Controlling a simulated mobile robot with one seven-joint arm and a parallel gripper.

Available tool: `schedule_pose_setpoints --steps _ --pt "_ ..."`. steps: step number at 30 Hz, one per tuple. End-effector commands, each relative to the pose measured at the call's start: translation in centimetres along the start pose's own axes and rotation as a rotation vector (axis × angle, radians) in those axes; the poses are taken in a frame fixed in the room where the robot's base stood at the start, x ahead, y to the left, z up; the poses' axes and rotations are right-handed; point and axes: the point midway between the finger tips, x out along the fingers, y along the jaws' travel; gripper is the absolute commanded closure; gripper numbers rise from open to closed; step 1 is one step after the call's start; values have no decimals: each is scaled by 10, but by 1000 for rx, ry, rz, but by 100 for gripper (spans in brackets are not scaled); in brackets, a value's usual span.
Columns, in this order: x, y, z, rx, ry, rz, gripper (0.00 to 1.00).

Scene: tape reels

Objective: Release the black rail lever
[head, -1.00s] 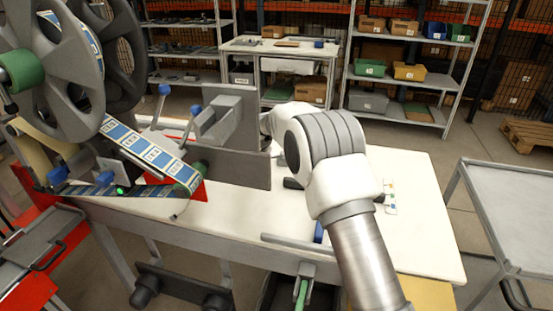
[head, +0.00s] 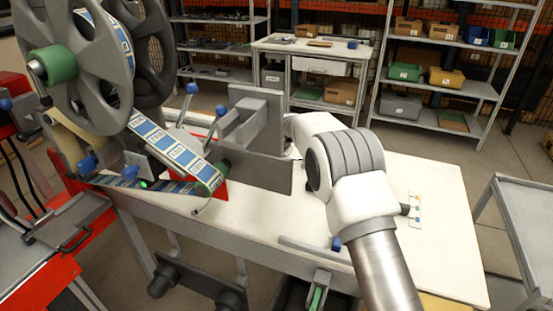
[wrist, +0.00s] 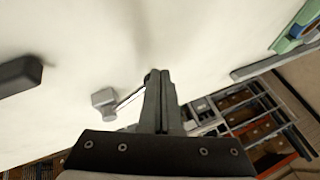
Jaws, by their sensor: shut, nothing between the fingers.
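In the wrist view my gripper (wrist: 159,74) is shut and empty, its fingers side by side above the white tabletop. Just left of the fingers, a small grey block (wrist: 104,97) carries a thin rod that runs up to a dark knob (wrist: 148,77) at the fingertips. This looks like the black rail lever. The knob is partly hidden by the fingers, and I cannot tell whether they touch it. In the head view my arm hides the gripper and this lever.
A dark block (wrist: 18,75) lies at the left of the wrist view. In the head view the white table (head: 440,255) has free room at right. Reels (head: 75,60), labelled tape (head: 165,150) and a grey upright plate (head: 262,110) stand at left. A blue-knobbed lever (head: 336,243) sits at the front edge.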

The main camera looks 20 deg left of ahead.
Motion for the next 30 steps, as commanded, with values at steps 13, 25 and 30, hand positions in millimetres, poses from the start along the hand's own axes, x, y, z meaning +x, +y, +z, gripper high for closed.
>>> schedule_pose_setpoints --steps 13,25,30 --pt "-22 -1 -1 0 2 -2 100" --pt "-100 -1 -1 0 1 -2 100" --pt "-135 -1 -1 0 2 -2 100"
